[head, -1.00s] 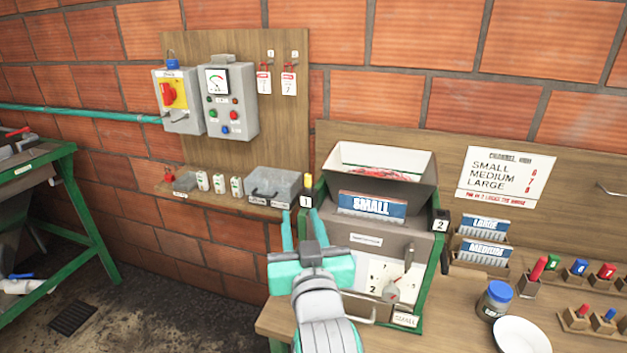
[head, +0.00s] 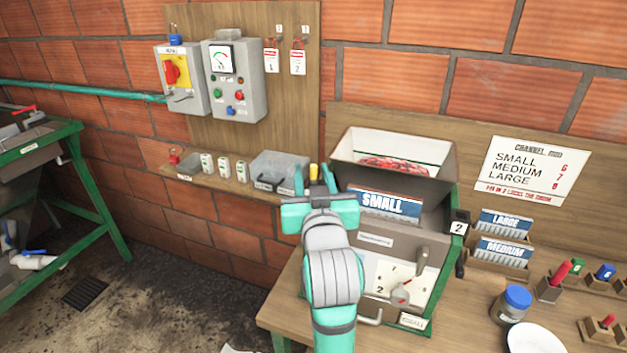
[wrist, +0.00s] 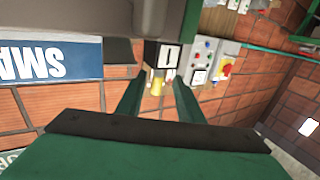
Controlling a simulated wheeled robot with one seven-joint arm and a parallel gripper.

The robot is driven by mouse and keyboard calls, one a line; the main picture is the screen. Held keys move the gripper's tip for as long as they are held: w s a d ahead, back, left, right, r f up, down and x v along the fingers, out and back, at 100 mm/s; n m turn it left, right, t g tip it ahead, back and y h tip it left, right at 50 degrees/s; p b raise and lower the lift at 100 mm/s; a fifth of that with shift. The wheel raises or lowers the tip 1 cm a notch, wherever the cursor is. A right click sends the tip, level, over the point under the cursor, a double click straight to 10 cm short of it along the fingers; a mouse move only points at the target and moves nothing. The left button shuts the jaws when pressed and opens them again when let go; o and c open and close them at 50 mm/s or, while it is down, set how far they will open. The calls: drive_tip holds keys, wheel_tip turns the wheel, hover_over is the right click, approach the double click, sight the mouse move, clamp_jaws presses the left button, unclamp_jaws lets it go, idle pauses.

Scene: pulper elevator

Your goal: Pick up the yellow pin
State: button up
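The yellow pin (head: 313,171) stands upright at the left edge of the grey pulper machine (head: 390,245). In the wrist view the pin (wrist: 157,87) shows between my fingertips, just in front of a block marked 1 (wrist: 169,56). My gripper (head: 312,180) is open, with one finger to each side of the pin in the head view. In the wrist view my gripper (wrist: 160,92) has a gap on both sides of the pin. I cannot tell whether the fingertips reach fully around it. My gripper hides the pin's lower part in the head view.
The hopper (head: 395,155) and the SMALL plate (head: 385,204) are close to the right of my gripper. A block marked 2 (head: 457,228) is on the machine's right side.

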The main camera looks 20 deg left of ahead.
drive_tip(key=x, duration=0.4)
drive_tip(key=shift+w+d, duration=0.2)
drive_tip(key=shift+w, duration=0.25)
drive_tip(key=shift+s+a, duration=0.1)
drive_tip(key=shift+a, duration=0.15)
clamp_jaws()
drive_tip(key=shift+d, duration=0.1)
